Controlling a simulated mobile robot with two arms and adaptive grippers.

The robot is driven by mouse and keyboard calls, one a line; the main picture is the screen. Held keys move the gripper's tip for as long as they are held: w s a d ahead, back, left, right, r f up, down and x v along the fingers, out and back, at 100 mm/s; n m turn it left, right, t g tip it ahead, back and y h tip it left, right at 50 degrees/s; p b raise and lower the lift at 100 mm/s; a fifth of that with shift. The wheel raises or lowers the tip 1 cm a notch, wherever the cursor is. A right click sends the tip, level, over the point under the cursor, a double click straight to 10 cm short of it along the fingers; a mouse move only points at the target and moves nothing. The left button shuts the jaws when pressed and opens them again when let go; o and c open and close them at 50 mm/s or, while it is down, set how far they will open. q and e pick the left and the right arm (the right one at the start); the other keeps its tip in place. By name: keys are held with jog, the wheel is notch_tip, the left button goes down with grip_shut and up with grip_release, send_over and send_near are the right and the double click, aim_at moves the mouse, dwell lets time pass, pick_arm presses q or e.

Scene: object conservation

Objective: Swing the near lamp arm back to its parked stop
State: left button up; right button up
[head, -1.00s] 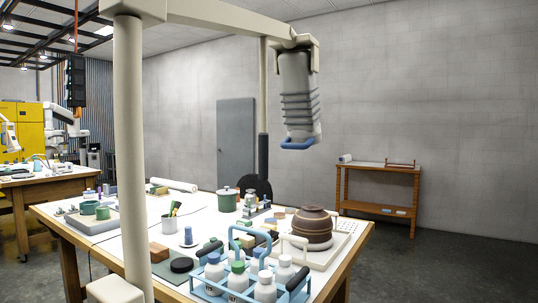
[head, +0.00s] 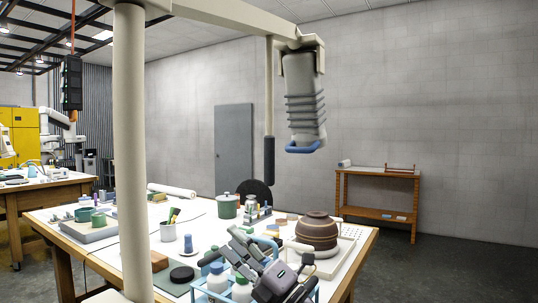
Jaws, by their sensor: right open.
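The near lamp arm (head: 225,14) is a cream beam running from a thick cream post (head: 131,150) at the left toward the upper middle. At its far end hangs a grey ribbed lamp head (head: 304,95) with a blue handle loop (head: 304,147) underneath. A thin rod with a dark grip (head: 269,160) hangs from the beam just left of the lamp head. My right gripper (head: 243,249) is open, low over the near part of the table, well below the lamp head and apart from it. My left gripper is not in view. The parked stop cannot be made out.
The table (head: 100,262) carries a blue bottle carrier (head: 213,293), partly hidden behind my right gripper, a brown banded pot (head: 316,232), a green pot (head: 228,206) and small items. A wooden shelf (head: 378,173) stands by the back wall. The space right of the lamp head is clear.

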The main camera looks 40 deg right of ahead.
notch_tip(320, 180, up, 7)
jog(key=n+g+y, duration=0.4)
jog(key=n, duration=0.5)
jog(key=g+h, duration=0.2)
jog(key=h, duration=1.1)
send_near(273, 151)
jog(key=shift+y, duration=0.3)
jog(key=w+p, duration=0.3)
jog(key=p, duration=0.1)
jog(key=w+d+p, duration=0.1)
jog(key=w+p, duration=0.6)
jog(key=p, duration=0.1)
jog(key=shift+w+d+f+p, duration=0.2)
jog(key=shift+d+p, duration=0.1)
jog(key=shift+p, duration=0.1)
jog(key=shift+w+f, duration=0.2)
jog(key=shift+w, duration=0.4)
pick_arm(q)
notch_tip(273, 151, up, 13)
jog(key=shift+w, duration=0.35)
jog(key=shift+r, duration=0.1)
pick_arm(e)
grip_shut()
